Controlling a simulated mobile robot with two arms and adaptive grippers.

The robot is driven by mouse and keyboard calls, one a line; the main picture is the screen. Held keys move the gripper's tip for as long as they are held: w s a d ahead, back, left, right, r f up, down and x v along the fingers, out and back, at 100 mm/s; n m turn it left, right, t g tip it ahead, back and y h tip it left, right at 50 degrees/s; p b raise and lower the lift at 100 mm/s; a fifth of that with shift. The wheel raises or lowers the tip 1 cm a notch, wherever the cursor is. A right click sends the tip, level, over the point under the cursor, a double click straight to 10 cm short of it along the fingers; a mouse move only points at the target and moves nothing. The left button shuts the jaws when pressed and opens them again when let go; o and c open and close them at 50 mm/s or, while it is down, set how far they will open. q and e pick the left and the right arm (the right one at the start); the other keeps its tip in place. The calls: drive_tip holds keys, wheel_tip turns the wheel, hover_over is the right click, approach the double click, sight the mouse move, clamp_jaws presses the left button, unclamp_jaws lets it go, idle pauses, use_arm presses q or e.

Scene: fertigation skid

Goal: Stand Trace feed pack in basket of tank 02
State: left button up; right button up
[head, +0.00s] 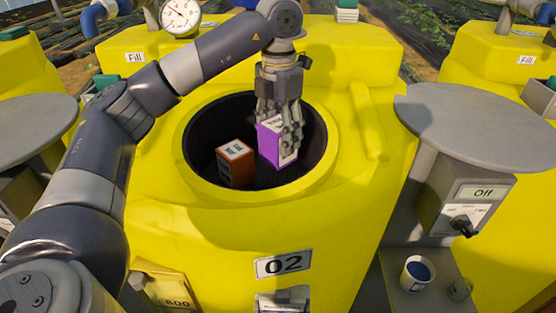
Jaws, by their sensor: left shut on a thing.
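The yellow tank 02 (240,222) stands in the middle of the head view, with its number plate on the front. Its round top opening is uncovered and dark inside. My left gripper (280,125) points down into the opening and is shut on a purple and white pack (272,148). The pack is roughly upright and slightly tilted, in the right half of the opening. Its lettering is too small to read. An orange pack (235,163) with a white label is in the left half of the opening, apart from the purple one. My right gripper is out of view.
A grey round lid (478,125) lies to the right of the opening, above a switch box marked Off (465,210). A cup with blue contents (417,273) stands on a shelf at lower right.

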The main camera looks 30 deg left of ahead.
sight(278, 159)
use_arm(q)
wheel_tip(278, 159, down, 2)
drive_tip(key=shift+f, duration=0.25)
wheel_tip(278, 159, down, 4)
drive_tip(key=shift+s+r+p, duration=0.1)
drive_tip(key=shift+r+p, duration=0.15)
drive_tip(key=shift+p, duration=0.45)
drive_tip(key=shift+f, duration=0.5)
drive_tip(key=o, duration=1.5)
drive_tip(key=shift+c, duration=0.2)
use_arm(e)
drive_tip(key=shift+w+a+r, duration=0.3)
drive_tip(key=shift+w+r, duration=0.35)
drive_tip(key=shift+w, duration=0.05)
